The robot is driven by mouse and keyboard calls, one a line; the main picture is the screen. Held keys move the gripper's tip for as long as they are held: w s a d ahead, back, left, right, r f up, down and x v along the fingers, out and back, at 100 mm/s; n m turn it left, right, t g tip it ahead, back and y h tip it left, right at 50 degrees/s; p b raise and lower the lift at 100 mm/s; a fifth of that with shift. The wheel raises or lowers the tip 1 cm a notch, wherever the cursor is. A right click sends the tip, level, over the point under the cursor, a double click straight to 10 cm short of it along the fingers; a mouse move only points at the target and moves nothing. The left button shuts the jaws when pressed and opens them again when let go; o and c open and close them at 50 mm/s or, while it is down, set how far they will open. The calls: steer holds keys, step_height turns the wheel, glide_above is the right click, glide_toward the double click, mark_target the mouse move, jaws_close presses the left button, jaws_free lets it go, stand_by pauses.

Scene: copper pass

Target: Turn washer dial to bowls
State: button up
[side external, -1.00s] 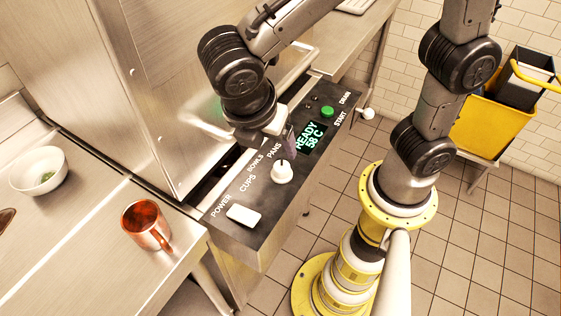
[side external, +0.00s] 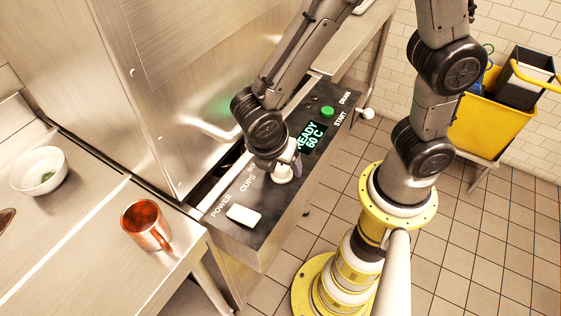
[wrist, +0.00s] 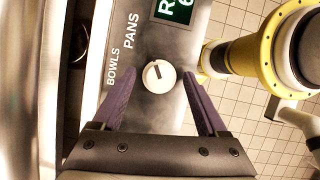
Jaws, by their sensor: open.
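The white round washer dial (wrist: 159,77) sits on the dark control panel, with a short dark mark on its face pointing up and slightly left in the wrist view. The BOWLS label (wrist: 121,67) is to its left and the PANS label (wrist: 131,30) is up and left. My gripper (wrist: 161,82) is open, its two purple fingers apart on either side of the dial. No contact with the dial shows. In the side view my gripper (side external: 287,168) is low over the panel, and the dial (side external: 282,175) is partly hidden by it.
The panel also carries a white power switch (side external: 243,215), a lit display (side external: 310,137) reading READY 60 C and a green start button (side external: 327,112). A copper mug (side external: 146,224) and a white bowl (side external: 39,172) stand on the left counter. A yellow cart (side external: 490,125) stands behind.

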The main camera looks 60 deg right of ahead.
jaws_close()
steer(key=shift+r, duration=0.1)
stand_by(0.3)
steer(key=n+t, duration=0.1)
steer(key=n, duration=0.2)
steer(key=n+t, duration=0.1)
steer(key=n, duration=0.1)
steer(key=shift+s+n+y, duration=0.15)
steer(key=shift+n+y, duration=0.25)
steer(key=n+y, duration=0.1)
steer(key=n, duration=0.2)
steer(key=n+t, duration=0.1)
steer(key=n, duration=0.1)
steer(key=shift+d+n+t+y, duration=0.15)
steer(key=shift+n+t+y, duration=0.15)
steer(key=shift+n+y, duration=0.1)
jaws_free()
